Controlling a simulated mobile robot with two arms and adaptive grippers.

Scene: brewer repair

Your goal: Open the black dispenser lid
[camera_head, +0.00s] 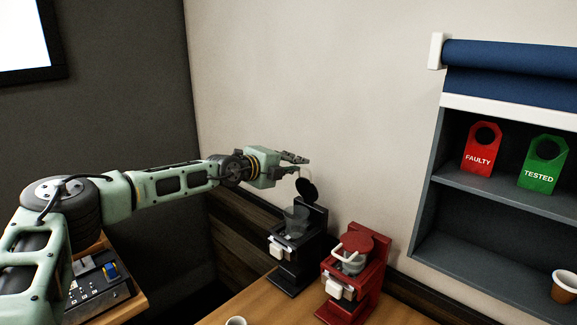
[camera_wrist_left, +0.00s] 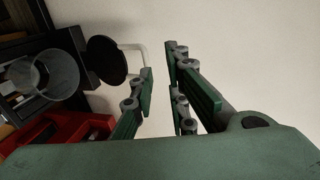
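The black dispenser (camera_head: 312,222) stands on the wooden counter with its clear hopper (camera_head: 296,216) uncovered. Its round black lid (camera_head: 307,189) is tilted up, near upright, at the hopper's back edge. In the left wrist view the lid (camera_wrist_left: 106,62) stands beside the clear hopper (camera_wrist_left: 46,76), and its pale handle (camera_wrist_left: 134,46) reaches towards my left finger. My left gripper (camera_head: 300,160) is just above the raised lid. In the wrist view its fingers (camera_wrist_left: 160,72) are apart with nothing seen between them. Whether a finger touches the handle is unclear. My right gripper is not in view.
A red dispenser (camera_head: 373,278) with its red lid (camera_head: 356,243) down stands just right. Another cup (camera_head: 236,321) is at the front edge.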

